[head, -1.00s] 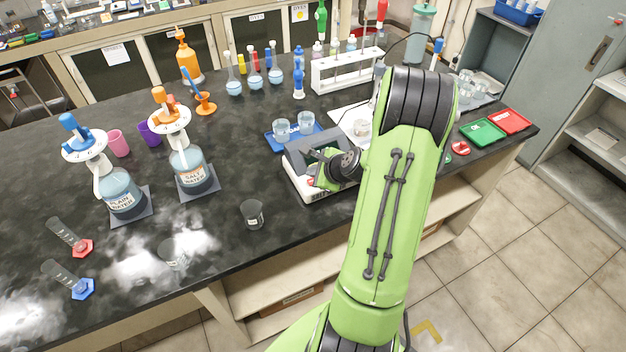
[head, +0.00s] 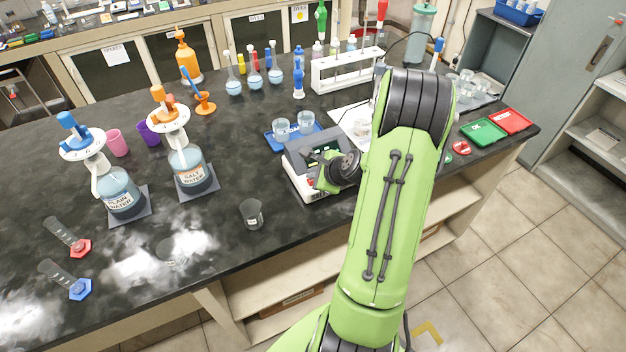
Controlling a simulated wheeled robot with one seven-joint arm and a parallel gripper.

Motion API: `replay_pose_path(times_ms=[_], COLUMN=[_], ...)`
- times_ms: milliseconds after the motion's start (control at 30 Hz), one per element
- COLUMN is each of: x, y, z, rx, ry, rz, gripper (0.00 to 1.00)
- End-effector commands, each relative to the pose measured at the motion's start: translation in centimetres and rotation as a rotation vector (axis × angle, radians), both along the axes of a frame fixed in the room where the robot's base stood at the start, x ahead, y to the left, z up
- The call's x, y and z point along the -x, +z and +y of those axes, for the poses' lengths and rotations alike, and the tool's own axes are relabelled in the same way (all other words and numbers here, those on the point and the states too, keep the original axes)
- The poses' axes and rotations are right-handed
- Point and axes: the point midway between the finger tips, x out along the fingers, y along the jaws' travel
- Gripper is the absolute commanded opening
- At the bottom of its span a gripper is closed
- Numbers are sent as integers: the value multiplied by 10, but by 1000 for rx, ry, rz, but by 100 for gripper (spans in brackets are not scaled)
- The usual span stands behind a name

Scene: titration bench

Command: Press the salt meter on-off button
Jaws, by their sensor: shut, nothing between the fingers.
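The salt meter (head: 297,163) is a grey-topped bench unit with a light base, near the middle of the counter in the head view. Its dark display (head: 326,147) shows small green marks. My gripper (head: 321,184) is over the right front part of the meter, shut and empty, with its wrist tilted down. The wrist covers much of the meter's front panel. I cannot make out the on-off button or tell whether the fingertips touch the panel.
Two beakers on a blue tray (head: 268,137) stand just behind the meter. An empty beaker (head: 252,215) stands at its front left. The salt water bottle (head: 190,169) is farther left. A white test tube rack (head: 345,72) is behind. The counter left of the meter is mostly clear.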

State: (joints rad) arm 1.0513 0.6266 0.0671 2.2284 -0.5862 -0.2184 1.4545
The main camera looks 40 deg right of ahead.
Motion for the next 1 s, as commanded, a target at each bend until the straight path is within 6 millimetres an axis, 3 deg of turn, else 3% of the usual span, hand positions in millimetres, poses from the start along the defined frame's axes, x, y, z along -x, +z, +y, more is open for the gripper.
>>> replay_pose_path(times_ms=[767, 1000], x=[0, 0], y=[-7, 5], z=[0, 0], rx=[0, 0], ry=[0, 0], rz=[1, 1], gripper=[0, 0])
